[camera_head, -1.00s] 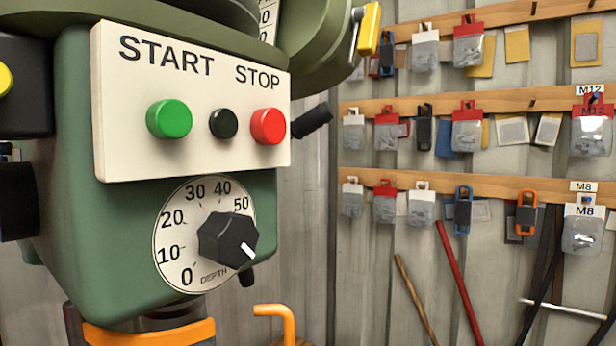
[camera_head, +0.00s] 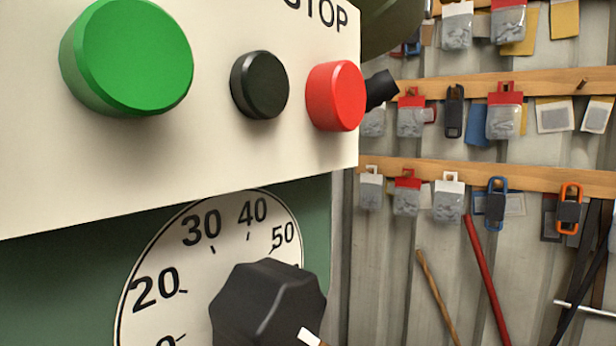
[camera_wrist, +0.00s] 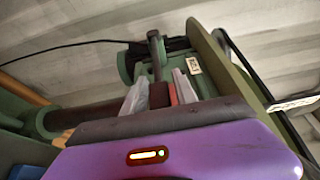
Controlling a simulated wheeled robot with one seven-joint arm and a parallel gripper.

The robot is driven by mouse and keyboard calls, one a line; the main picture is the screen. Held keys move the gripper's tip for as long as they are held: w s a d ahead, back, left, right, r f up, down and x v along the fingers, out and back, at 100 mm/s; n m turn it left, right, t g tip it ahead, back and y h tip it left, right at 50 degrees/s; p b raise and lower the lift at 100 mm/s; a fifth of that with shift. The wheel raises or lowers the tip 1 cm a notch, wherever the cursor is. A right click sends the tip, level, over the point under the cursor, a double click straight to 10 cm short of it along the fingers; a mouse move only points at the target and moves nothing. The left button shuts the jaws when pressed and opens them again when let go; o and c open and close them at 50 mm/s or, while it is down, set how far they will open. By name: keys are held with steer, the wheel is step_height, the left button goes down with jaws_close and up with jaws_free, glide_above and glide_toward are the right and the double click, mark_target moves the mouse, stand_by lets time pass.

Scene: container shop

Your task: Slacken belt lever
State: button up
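In the wrist view my gripper (camera_wrist: 160,92) reaches out past my purple wrist housing, with two pale fingers standing apart. A dark lever (camera_wrist: 155,45) with a rounded top stands in line with the gap between them, at the side of the green machine. A dark brown piece (camera_wrist: 158,95), seemingly its grip, shows between the fingers, with a red-orange strip next to the right finger. I cannot tell whether the fingers press on it. In the head view my gripper is out of sight.
The head view is filled by the white panel (camera_head: 200,170) with green (camera_head: 125,58), black (camera_head: 259,85) and red (camera_head: 336,96) buttons. Below is the depth dial (camera_head: 150,315) with its black knob (camera_head: 265,305).

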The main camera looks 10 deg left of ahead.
jaws_close()
stand_by(1.2)
